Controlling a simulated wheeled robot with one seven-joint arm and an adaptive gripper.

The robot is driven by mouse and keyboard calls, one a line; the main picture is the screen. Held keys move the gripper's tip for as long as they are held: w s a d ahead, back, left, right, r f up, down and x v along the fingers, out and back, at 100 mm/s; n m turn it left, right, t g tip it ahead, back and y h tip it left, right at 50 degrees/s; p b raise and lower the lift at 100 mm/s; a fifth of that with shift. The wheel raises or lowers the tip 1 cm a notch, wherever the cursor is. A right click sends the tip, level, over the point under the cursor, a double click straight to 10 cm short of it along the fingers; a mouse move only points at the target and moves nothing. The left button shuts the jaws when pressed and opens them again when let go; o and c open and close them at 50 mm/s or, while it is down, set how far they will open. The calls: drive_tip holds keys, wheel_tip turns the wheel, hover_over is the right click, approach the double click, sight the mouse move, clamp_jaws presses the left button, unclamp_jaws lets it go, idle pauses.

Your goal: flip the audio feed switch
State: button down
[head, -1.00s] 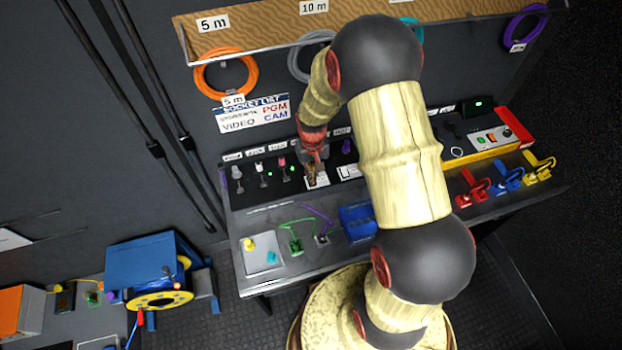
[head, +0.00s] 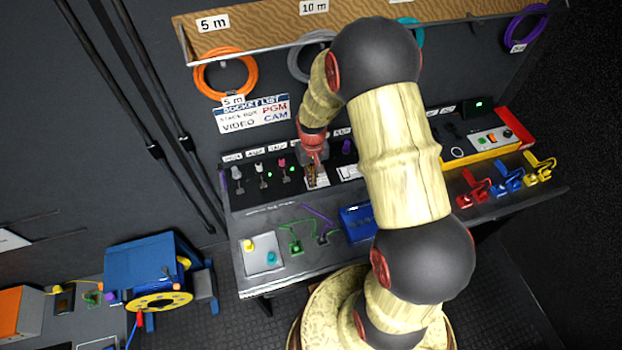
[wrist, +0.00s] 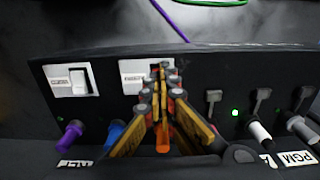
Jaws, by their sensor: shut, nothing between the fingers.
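Two white switch plates sit side by side on the black panel. In the wrist view one plate (wrist: 88,80) is clear on the left with its white rocker in sight. The other plate (wrist: 133,78) is partly covered by my fingers. Their small labels are too blurred to read, so I cannot tell which is the audio feed switch. My gripper (wrist: 161,75) is shut and empty, its tips in front of the covered plate's rocker side. Contact cannot be told. In the head view my gripper (head: 312,181) is at the left plate (head: 322,184).
Small toggles with green lights (head: 269,175) and coloured plugs line the panel beside the plates. A blue box (head: 356,222) and cables lie on the desk below. Coloured cable coils (head: 225,75) hang above. A blue reel stand (head: 150,265) is at lower left.

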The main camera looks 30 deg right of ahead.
drive_tip(key=shift+r+p, duration=2.15)
drive_tip(key=shift+r, duration=1.3)
drive_tip(key=shift+f, duration=0.1)
drive_tip(key=s+a+r+n+t+b, duration=0.1)
drive_tip(key=s+a+r+b, duration=0.3)
drive_tip(key=s+r, duration=0.6)
drive_tip(key=s+a+r+n+t+b, duration=0.1)
drive_tip(key=s+a+r+t+b, duration=0.3)
drive_tip(key=s+r, duration=0.6)
wheel_tip(320, 180, up, 4)
drive_tip(key=shift+s+a+r+t+b, duration=0.1)
drive_tip(key=shift+s+a+t+b, duration=0.15)
drive_tip(key=shift+a+b, duration=0.55)
drive_tip(key=shift+a+p, duration=0.15)
drive_tip(key=shift+p, duration=0.2)
